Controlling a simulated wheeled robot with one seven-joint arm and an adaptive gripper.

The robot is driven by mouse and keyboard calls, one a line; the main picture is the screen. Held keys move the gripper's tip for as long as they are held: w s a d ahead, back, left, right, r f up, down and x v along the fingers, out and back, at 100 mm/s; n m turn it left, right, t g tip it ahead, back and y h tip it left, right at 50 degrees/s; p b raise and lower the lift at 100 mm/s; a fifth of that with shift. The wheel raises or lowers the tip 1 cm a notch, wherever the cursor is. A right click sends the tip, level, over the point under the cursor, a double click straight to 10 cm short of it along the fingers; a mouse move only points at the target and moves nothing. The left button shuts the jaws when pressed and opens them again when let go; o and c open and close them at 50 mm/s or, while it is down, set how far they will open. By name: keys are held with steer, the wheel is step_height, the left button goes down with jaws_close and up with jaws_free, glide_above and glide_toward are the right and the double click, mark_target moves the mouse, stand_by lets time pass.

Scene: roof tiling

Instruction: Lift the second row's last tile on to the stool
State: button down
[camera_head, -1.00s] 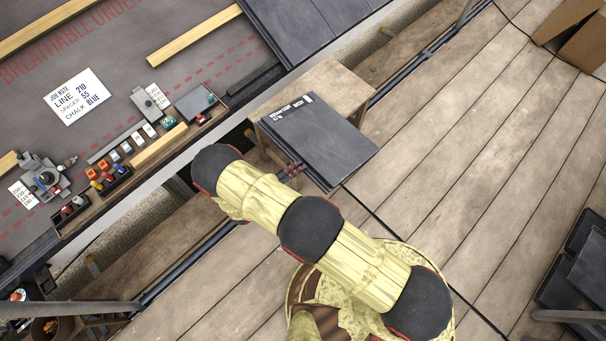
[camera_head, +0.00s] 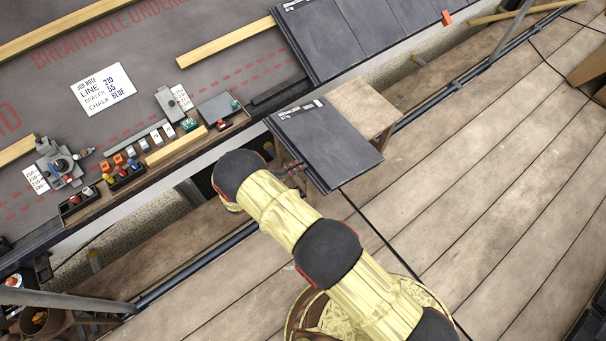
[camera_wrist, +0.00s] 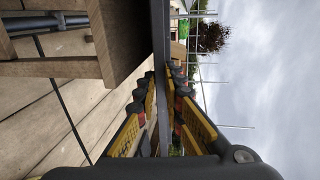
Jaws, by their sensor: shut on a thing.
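My gripper (camera_head: 293,170) is shut on the near-left edge of a flat dark slate tile (camera_head: 325,150) with a white printed label near one corner. In the wrist view the tile (camera_wrist: 159,60) shows edge-on between the fingers (camera_wrist: 160,115). The wooden stool (camera_head: 370,108) stands under and to the right of the tile, its right part bare. The stool (camera_wrist: 125,40) shows to the left of the tile in the wrist view. The tile is over part of the stool top; I cannot tell whether they touch.
Laid slate tiles (camera_head: 370,30) cover the roof at the top, with an orange block (camera_head: 447,17) at their edge. A tool tray (camera_head: 160,155) and a job note (camera_head: 103,89) lie on the underlay. Plank decking (camera_head: 480,170) is clear to the right.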

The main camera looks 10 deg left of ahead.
mark_target(294, 158)
steer(key=shift+w+a, duration=1.4)
steer(key=shift+a, duration=0.3)
steer(key=shift+f, duration=0.1)
steer(key=shift+t, duration=0.4)
steer(key=shift+s+a, duration=0.2)
steer(key=shift+s, duration=0.3)
steer(key=shift+f, duration=1.35)
stand_by(1.4)
